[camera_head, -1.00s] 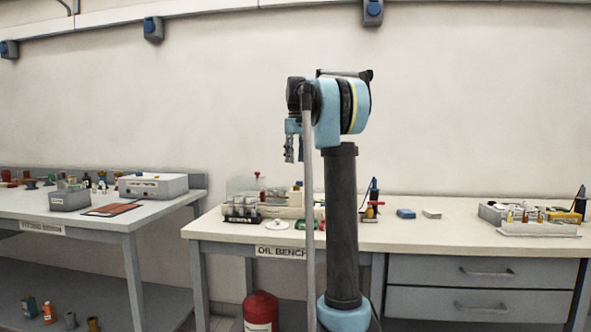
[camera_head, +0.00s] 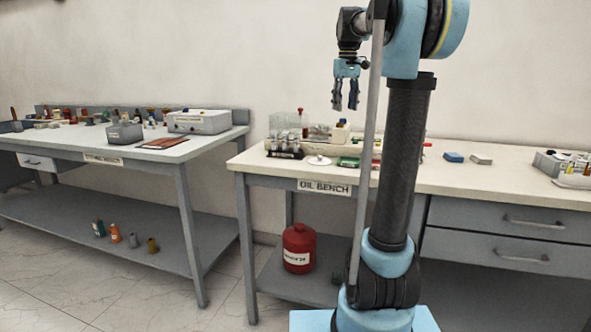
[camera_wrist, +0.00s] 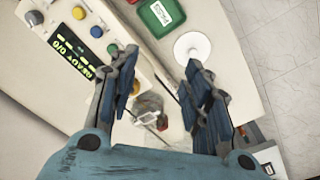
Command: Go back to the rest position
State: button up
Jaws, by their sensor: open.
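My gripper (camera_head: 346,98) hangs fingers down above the oil bench in the head view, left of my dark arm link. Its two fingers are apart with nothing between them. In the wrist view the open fingers (camera_wrist: 165,100) point at the bench top well below. The oil bench (camera_head: 470,188) carries a labelled front edge. Below the fingers are a tester with a lit display and coloured buttons (camera_wrist: 78,50), a green tray (camera_wrist: 160,14) and a white round dish (camera_wrist: 192,46). The dish also shows in the head view (camera_head: 319,161).
A second bench (camera_head: 60,142) stands at the left with a grey box (camera_head: 200,121) and small parts. A red canister (camera_head: 299,248) sits on the oil bench's lower shelf. Tiled floor is clear between the benches.

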jog(key=s+f+m+t, duration=0.1)
jog(key=s+f+m, duration=0.3)
jog(key=s+f, duration=3.1)
jog(key=shift+f+t, duration=0.4)
jog(key=shift+f, duration=0.3)
jog(key=shift+w+f, duration=0.2)
jog(key=shift+w, duration=0.25)
